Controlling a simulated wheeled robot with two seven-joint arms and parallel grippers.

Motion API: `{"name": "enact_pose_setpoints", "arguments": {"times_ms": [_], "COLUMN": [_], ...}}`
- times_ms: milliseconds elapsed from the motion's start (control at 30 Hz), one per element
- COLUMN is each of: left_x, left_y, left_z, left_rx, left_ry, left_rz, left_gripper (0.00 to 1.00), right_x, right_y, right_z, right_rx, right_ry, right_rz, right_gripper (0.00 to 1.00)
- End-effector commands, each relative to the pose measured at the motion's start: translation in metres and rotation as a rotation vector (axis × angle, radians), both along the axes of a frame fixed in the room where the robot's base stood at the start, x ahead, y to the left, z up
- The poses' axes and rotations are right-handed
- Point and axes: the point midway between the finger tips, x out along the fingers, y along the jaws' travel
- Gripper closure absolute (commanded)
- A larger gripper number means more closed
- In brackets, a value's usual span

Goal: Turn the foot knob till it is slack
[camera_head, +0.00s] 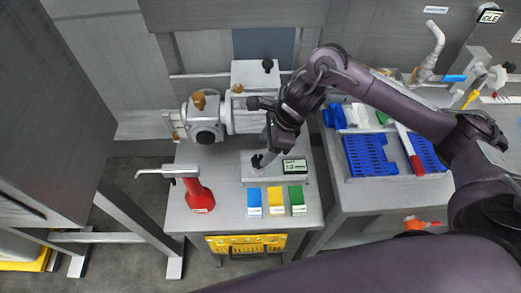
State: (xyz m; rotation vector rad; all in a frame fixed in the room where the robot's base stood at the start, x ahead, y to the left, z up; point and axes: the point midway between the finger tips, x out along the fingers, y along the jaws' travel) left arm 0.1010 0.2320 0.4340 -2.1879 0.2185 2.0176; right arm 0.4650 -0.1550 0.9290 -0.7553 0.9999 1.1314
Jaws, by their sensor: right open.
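My right gripper (264,158) reaches down from the right over a grey plate (249,180) on the steel table and is open. Its fingertips are small and dark, close to a black part on the plate, and I cannot tell whether they touch it. That black part may be the foot knob, but the wrist and fingers partly hide it. A grey-white machine (207,122) stands just behind, with brown knobs (199,101). A black knob (268,65) tops the pale box behind it. My left gripper is not in view.
A green-lit display (295,166) sits right of the gripper. Blue, yellow (277,201) and green blocks stand in front. Blue trays (369,155) and a red-handled tool (409,151) lie on the right table.

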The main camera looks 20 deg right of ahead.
Motion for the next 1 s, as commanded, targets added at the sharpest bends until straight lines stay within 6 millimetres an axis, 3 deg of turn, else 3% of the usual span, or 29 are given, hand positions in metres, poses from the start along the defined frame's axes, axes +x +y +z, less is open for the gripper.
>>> {"name": "enact_pose_setpoints", "arguments": {"times_ms": [100, 300, 667, 1000], "left_x": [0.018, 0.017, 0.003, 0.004], "left_y": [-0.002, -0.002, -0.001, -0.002], "left_z": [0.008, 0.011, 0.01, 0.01], "left_rx": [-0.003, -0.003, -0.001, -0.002], "left_ry": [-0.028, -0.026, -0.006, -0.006], "left_rz": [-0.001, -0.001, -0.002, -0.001], "left_gripper": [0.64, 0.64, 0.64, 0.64], "right_x": [0.0, 0.003, 0.004, 0.004], "right_y": [0.006, 0.013, 0.014, 0.014], "right_z": [-0.022, -0.042, -0.047, -0.046], "right_rx": [-0.002, -0.001, -0.002, -0.002], "right_ry": [0.007, 0.003, 0.002, 0.001], "right_rz": [-0.002, -0.002, -0.001, -0.002], "right_gripper": [0.42, 0.42, 0.42, 0.86]}}
